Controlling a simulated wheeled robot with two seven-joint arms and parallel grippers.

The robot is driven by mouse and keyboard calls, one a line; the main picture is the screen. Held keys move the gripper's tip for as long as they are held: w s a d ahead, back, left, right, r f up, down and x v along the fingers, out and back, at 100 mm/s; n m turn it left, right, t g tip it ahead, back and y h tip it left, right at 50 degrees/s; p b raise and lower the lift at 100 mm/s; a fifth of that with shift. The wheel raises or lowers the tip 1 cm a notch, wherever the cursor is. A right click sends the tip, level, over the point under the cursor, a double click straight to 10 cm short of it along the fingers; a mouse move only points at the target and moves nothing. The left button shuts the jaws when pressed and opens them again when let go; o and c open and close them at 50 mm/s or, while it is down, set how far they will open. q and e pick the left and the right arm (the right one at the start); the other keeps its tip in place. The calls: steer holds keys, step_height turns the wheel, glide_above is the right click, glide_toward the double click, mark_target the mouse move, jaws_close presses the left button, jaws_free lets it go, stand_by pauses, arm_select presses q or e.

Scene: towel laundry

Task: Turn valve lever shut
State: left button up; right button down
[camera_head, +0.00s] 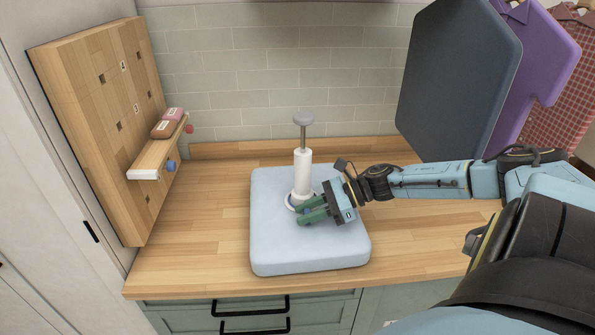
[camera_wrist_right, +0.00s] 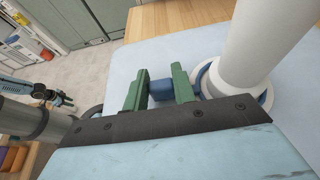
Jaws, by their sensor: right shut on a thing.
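A white upright pump-like cylinder (camera_head: 303,176) with a grey knob (camera_head: 303,119) on a metal rod stands on a puffy pale blue pad (camera_head: 310,251). Its round white and blue base shows in the right wrist view (camera_wrist_right: 262,95). A small blue lever (camera_wrist_right: 162,90) sticks out beside that base. My right gripper (camera_head: 305,214) reaches in from the right, low over the pad in front of the cylinder. Its green fingers (camera_wrist_right: 158,88) are shut on the blue lever, one on each side. The fingers partly hide the lever. My left gripper does not show in the head view.
A wooden board (camera_head: 110,110) with a small shelf (camera_head: 158,150) stands at the left, with pink and brown blocks on the shelf. Dark and purple boards (camera_head: 460,80) hang at the upper right. The wooden counter (camera_head: 200,240) is clear left of the pad.

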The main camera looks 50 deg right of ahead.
steer(key=shift+d, duration=0.1)
stand_by(0.3)
steer(key=c, duration=1.4)
jaws_free()
steer(key=shift+c, duration=0.2)
steer(key=shift+p+v, duration=1.25)
steer(key=shift+v, duration=2.55)
steer(key=shift+f, duration=0.1)
